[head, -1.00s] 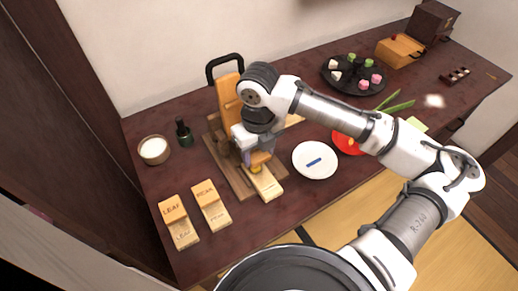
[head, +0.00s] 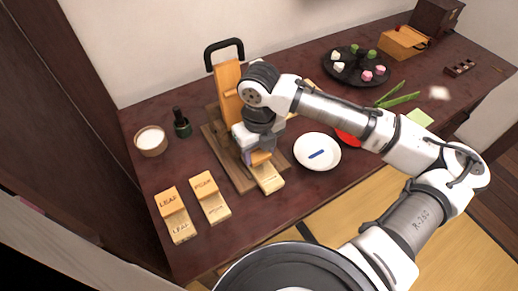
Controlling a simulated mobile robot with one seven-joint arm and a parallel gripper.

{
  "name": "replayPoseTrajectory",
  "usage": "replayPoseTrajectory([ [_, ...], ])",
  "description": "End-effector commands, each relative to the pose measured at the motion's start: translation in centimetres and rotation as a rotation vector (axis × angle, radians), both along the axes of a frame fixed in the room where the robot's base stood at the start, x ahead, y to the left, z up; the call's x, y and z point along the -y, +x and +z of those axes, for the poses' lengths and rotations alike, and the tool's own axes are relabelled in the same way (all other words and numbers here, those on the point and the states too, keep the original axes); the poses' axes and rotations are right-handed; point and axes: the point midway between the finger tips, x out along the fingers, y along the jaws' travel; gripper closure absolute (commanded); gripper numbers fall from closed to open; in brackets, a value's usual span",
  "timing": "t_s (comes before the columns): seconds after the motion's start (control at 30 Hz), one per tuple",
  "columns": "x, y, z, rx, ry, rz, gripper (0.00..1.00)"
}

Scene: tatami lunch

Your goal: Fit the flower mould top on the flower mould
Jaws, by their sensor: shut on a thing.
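The flower mould (head: 268,182) is a pale wooden block at the front edge of the brown board. Its back part is hidden under my gripper. My gripper (head: 255,150) points down over the mould's back end and is shut on an orange-brown wooden piece (head: 261,158), which looks like the flower mould top. The piece is right over the back of the mould. I cannot tell whether it touches the mould or sits squarely on it. The fingertips are mostly hidden by the wrist.
A wooden press (head: 228,90) with a black handle stands behind my gripper on the brown board (head: 222,152). Two other labelled moulds (head: 173,215) (head: 210,196) lie at the left. A white plate (head: 317,166) is close on the right. A white-filled bowl (head: 150,141) and green bottle (head: 181,124) stand at the back left.

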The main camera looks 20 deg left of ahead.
Motion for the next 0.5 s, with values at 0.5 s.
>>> replayPoseTrajectory([
  [0.5, -0.01, -0.01, -0.95, -0.001, 0.001, 0.0, 0.72],
])
